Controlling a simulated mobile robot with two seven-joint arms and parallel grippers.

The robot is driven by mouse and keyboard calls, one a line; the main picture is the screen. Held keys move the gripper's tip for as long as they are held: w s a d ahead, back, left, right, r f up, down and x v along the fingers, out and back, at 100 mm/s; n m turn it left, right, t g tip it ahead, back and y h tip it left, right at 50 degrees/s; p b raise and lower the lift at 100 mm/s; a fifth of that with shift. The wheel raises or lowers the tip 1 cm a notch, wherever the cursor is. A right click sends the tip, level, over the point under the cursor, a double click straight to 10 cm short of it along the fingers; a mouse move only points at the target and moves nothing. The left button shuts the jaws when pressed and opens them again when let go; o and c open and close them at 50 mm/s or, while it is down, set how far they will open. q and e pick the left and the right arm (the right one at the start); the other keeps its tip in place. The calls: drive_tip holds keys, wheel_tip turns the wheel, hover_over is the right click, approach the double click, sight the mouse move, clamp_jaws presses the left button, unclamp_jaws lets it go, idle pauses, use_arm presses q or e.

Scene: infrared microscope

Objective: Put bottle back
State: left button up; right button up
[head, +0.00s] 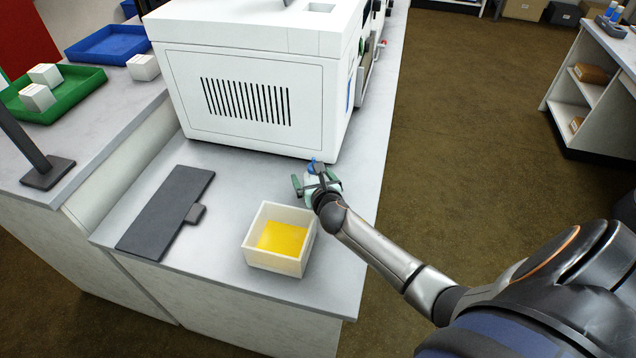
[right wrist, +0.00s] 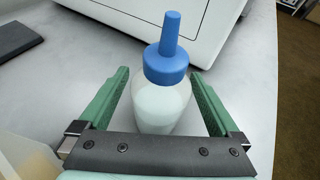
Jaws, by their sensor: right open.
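A bottle (right wrist: 160,105) with a translucent white body and a blue cap with a nozzle stands upright on the counter. In the right wrist view it is between the two green fingers of my right gripper (right wrist: 165,100), which is open with gaps on both sides. In the head view my right gripper (head: 316,183) is beside the white machine's lower corner; the bottle's blue tip (head: 313,162) shows just past it, and the rest of the bottle is mostly hidden. My left gripper is not in view.
A cream box with a yellow inside (head: 247,243) stands in front of the gripper, near the counter's front edge. A large white machine (head: 245,100) is behind. A dark flat panel (head: 165,212) lies to the left. Green (head: 90,82) and blue (head: 84,50) trays are further left.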

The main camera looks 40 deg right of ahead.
drive_tip(key=p+v, duration=0.1)
drive_tip(key=v, duration=0.9)
drive_tip(key=shift+s+p, duration=0.1)
drive_tip(key=shift+p, duration=0.25)
drive_tip(key=shift+s+a+r, duration=0.2)
drive_tip(key=shift+s, duration=0.3)
